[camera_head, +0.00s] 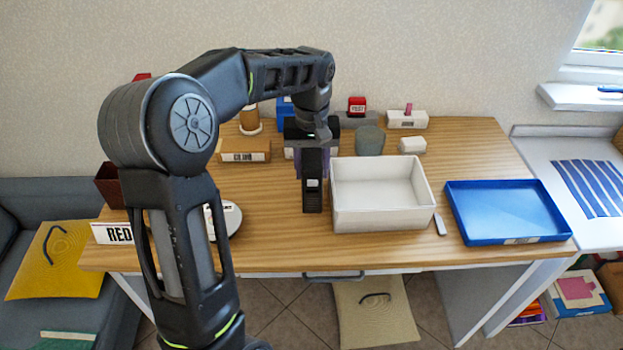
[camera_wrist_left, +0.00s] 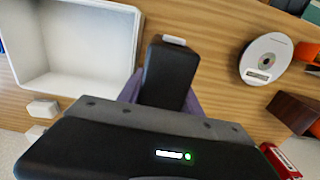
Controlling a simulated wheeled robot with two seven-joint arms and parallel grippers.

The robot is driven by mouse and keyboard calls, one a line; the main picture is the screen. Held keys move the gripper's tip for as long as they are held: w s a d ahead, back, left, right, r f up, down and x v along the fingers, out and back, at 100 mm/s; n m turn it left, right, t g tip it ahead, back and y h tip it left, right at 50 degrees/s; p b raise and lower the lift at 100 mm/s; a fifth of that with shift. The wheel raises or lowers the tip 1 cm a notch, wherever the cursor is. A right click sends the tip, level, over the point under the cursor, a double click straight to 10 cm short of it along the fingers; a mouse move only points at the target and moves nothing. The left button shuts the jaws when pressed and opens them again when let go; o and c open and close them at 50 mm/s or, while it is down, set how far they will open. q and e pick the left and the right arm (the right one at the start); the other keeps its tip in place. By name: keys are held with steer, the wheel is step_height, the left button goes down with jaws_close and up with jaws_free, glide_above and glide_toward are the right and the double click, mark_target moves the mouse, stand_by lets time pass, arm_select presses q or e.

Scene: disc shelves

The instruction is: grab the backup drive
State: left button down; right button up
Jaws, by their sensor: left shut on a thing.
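The backup drive, a dark slab with a small pale label (camera_head: 312,196), stands out below my left gripper (camera_head: 312,165), left of the white bin. In the left wrist view the drive (camera_wrist_left: 170,72) sits between the two purplish fingers (camera_wrist_left: 164,95), which are shut on it from both sides. Its far end points away from the gripper, with a white label at the edge. I cannot tell whether it still touches the table. My right gripper is in neither view.
A white bin (camera_head: 380,222) is just right of the gripper, and a blue tray (camera_head: 510,238) lies further right. Boxes, a red stamp (camera_head: 357,105) and a grey-green round item (camera_head: 370,139) stand behind.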

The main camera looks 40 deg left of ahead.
mark_target(313, 152)
arm_select(q)
step_height(313, 152, up, 6)
steer(key=shift+f, duration=0.1)
steer(key=shift+d, duration=0.1)
stand_by(0.6)
